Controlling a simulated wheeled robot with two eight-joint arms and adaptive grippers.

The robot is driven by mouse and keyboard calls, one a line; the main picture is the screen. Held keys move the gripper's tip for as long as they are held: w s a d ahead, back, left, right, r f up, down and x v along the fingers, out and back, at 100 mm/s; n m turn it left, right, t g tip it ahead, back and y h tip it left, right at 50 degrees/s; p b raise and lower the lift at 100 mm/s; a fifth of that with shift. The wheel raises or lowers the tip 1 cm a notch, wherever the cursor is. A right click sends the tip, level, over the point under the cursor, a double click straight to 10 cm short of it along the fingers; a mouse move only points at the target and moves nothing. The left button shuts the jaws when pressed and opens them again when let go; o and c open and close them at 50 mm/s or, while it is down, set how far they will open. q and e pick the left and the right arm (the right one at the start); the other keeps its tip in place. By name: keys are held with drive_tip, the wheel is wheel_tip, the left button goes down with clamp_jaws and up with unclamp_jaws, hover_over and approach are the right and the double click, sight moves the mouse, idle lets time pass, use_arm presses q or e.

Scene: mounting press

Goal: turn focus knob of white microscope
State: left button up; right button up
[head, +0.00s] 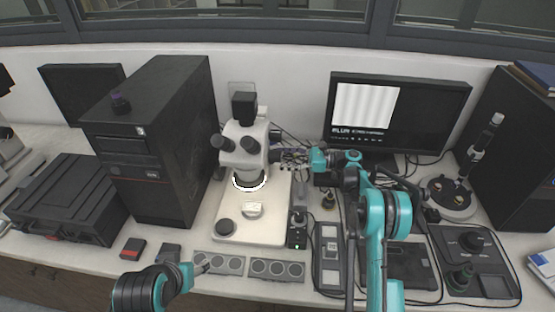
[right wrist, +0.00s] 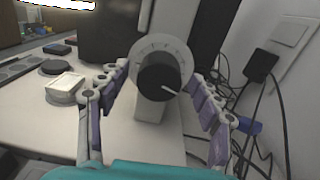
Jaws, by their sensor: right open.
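The white microscope (head: 247,155) stands upright on its white base (head: 275,205), with a ring light glowing under its head. In the right wrist view its black focus knob (right wrist: 158,77), with a white pointer line and a pale marked dial behind it, faces the camera. My right gripper (head: 290,157) is at the right side of the microscope. In the wrist view its purple-padded fingers (right wrist: 160,88) are spread on both sides of the knob, with gaps visible. My left gripper (head: 203,264) is low at the front left, away from the microscope; its jaws are too small to judge.
A black computer tower (head: 165,150) stands left of the microscope, and a monitor (head: 395,110) stands behind right. Grey panels with round dials (head: 277,269) lie in front of the base. A black control box (head: 298,228) sits close to its right. Cables (right wrist: 270,120) hang near the wall.

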drive_tip(key=shift+w+a, duration=0.15)
drive_tip(key=shift+a, duration=0.65)
drive_tip(key=c, duration=1.2)
drive_tip(key=shift+o, duration=0.2)
